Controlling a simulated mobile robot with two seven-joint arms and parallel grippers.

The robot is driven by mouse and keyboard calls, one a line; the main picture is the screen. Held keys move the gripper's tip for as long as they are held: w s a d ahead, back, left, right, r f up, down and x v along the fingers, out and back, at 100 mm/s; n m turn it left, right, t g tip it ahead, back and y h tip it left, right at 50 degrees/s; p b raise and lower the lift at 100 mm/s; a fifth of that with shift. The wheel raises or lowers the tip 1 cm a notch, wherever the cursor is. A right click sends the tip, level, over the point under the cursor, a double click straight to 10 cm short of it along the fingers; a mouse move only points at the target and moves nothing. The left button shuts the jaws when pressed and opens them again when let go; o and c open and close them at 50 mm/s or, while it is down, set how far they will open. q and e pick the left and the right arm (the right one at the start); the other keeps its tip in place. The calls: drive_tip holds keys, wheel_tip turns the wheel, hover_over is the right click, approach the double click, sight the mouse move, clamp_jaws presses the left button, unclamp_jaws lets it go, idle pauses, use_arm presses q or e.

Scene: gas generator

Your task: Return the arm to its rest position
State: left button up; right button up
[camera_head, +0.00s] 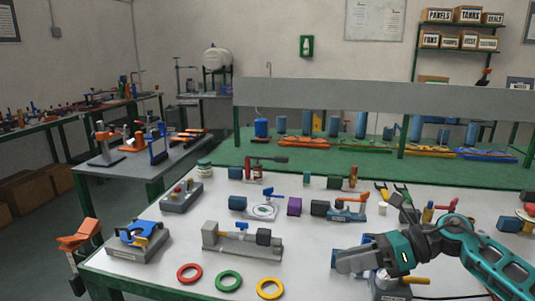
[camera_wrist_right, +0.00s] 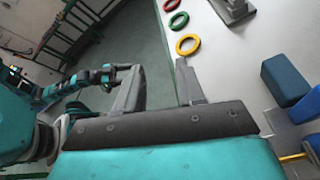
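My right gripper (camera_head: 345,260) is over the front right part of the white table (camera_head: 320,272) in the head view, with its grey fingers pointing left. In the right wrist view its two fingers (camera_wrist_right: 160,68) stand apart with nothing between them. The teal right arm (camera_head: 490,255) comes in from the right edge. My left arm does not show in the head view. A teal and dark arm (camera_wrist_right: 75,85), which looks like my left one, shows at the left of the right wrist view, but its fingers are too small to read.
Red (camera_head: 189,273), green (camera_head: 228,280) and yellow (camera_head: 269,288) rings lie along the table's front edge. A grey fixture (camera_head: 242,243) stands behind them. A blue-topped device (camera_head: 138,238) is at the front left corner. A small device (camera_head: 390,284) is close below the right gripper.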

drive_tip(key=s+a+f+m+t+y+p, duration=0.1)
drive_tip(key=s+a+m+t, duration=0.15)
drive_tip(key=m+t, duration=0.6)
drive_tip(key=s+a+f+m+t+p, duration=0.1)
drive_tip(key=a+f+m+t, duration=0.2)
drive_tip(key=m, duration=1)
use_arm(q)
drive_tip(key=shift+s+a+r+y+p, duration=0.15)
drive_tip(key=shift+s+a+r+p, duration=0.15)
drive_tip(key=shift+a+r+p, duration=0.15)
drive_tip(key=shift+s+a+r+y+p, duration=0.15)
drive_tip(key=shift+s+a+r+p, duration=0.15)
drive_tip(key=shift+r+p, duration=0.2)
use_arm(e)
drive_tip(key=s+d+f+m+g+h, duration=0.1)
drive_tip(key=s+d+f+m+h, duration=0.2)
drive_tip(key=s+f+m+h, duration=0.3)
drive_tip(key=s+d+f+m+g+h, duration=0.1)
drive_tip(key=s+d+f+m+h, duration=0.2)
drive_tip(key=m, duration=1.4)
drive_tip(key=s+f+h, duration=0.3)
drive_tip(key=s+f, duration=0.4)
drive_tip(key=shift+s+f+g, duration=0.15)
drive_tip(key=shift+f+g, duration=0.05)
drive_tip(key=shift+g, duration=0.15)
